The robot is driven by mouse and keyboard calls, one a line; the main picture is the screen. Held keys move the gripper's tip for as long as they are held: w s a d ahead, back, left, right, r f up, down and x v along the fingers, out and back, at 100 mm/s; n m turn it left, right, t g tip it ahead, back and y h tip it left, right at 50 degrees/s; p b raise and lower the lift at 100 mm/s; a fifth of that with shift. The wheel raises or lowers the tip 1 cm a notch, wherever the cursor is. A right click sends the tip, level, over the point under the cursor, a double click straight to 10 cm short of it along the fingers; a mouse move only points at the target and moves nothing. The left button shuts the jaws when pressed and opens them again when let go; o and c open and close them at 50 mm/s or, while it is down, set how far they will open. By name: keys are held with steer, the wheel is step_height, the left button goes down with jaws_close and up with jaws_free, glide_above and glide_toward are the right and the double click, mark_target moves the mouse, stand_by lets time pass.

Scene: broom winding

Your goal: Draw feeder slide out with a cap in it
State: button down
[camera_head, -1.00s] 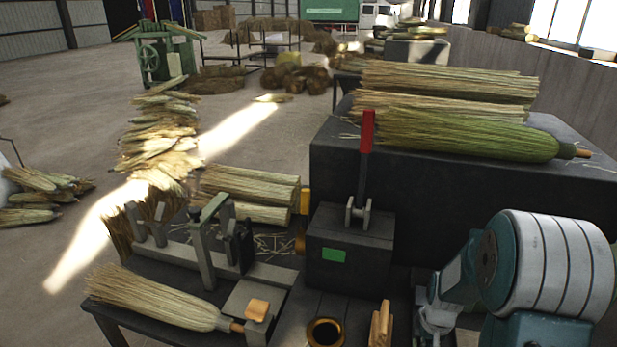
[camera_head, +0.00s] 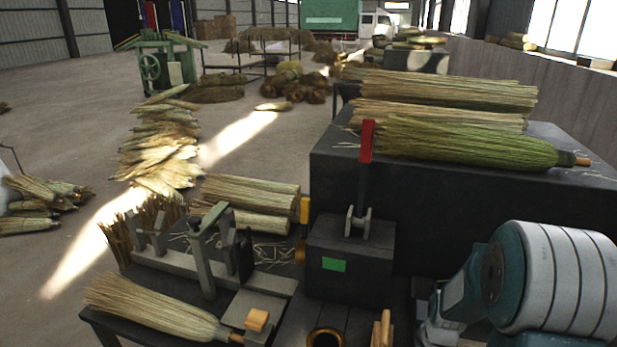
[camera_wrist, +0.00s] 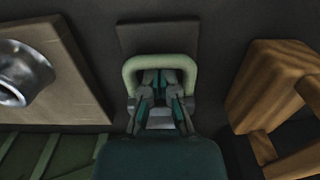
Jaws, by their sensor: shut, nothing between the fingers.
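In the wrist view my gripper (camera_wrist: 160,82) has its fingers together, with nothing between them. A pale green U-shaped handle (camera_wrist: 160,61) frames the fingers at the top and both sides. The fingers are inside this loop; I cannot tell whether they touch it. The handle stands in front of a dark plate (camera_wrist: 158,38), and the slide body itself is not clearly visible. I cannot make out a cap in the slide. In the head view the gripper fingers do not show; only my teal and white arm fills the lower right.
In the wrist view, a tan board with a metal cylinder (camera_wrist: 22,72) is at left and a wooden frame (camera_wrist: 270,85) close at right. The head view shows a dark box with a red lever (camera_head: 366,142), a brass-coloured ring (camera_head: 326,338) and a broom (camera_head: 155,308).

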step_height(320, 180, up, 8)
steer(key=shift+w, duration=0.3)
stand_by(1.0)
steer(key=s+a+r+n+t, duration=0.1)
steer(key=s+a+r+t, duration=0.1)
steer(key=s+a+r, duration=0.4)
steer(key=s+a+r+n+t, duration=0.2)
steer(key=s+a+r, duration=0.3)
steer(key=s+r, duration=0.5)
step_height(320, 180, up, 3)
steer(key=shift+s+a+r+t, duration=0.1)
steer(key=shift+s+a+t, duration=0.25)
steer(key=shift+t, duration=0.45)
